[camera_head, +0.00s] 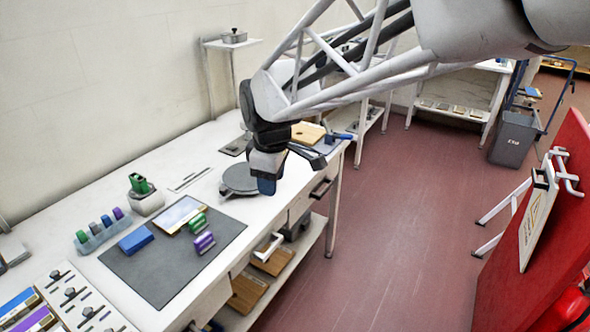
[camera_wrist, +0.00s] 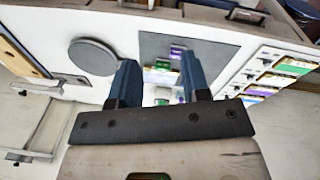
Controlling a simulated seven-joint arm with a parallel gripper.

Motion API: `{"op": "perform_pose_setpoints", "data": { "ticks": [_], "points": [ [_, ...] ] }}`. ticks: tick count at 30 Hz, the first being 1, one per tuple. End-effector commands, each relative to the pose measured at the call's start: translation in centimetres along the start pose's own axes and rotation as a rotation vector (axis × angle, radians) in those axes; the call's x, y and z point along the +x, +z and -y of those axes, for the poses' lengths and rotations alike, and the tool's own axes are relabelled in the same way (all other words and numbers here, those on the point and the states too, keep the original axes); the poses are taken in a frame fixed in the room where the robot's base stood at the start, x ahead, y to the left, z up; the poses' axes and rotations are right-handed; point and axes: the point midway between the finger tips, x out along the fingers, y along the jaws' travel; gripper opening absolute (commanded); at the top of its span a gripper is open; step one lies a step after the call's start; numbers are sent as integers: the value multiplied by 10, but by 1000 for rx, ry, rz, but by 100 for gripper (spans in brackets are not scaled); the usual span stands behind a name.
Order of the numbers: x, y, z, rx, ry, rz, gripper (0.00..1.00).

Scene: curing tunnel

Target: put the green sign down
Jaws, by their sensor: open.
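No flat green sign stands out, and I cannot tell which green thing is the sign. A small green block (camera_head: 197,222) with a pale band lies on the grey mat (camera_head: 158,275). Another green piece (camera_head: 140,184) sits on a white rounded holder (camera_head: 148,202) behind the mat. My gripper (camera_head: 289,171) is over the table near the round dark plate (camera_head: 239,178), with its jaws apart and nothing visibly held. In the wrist view my gripper (camera_wrist: 159,72) has its blue fingers spread. Between them, farther off, green shows on the mat (camera_wrist: 205,57).
A purple block (camera_head: 204,242), a blue block (camera_head: 136,240) and a framed panel (camera_head: 181,214) lie on the mat. A pale blue rack (camera_head: 103,232) holds small coloured pieces. A wooden board (camera_head: 307,133) lies behind my gripper. A red panel (camera_head: 543,238) stands at right.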

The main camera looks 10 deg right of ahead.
Motion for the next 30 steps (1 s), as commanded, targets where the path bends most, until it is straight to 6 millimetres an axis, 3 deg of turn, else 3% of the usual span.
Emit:
{"op": "perform_pose_setpoints", "data": {
  "ticks": [1, 9, 18, 24, 30],
  "points": [
    [-6, 16, 7, 70, 8, -4, 43],
    [-23, 87, 50, 458, 42, -27, 43],
    [-26, 154, 103, 869, 72, -61, 43],
    [-23, 178, 126, 1040, 82, -78, 43],
    [-21, 184, 133, 1091, 84, -82, 43]
  ]
}}
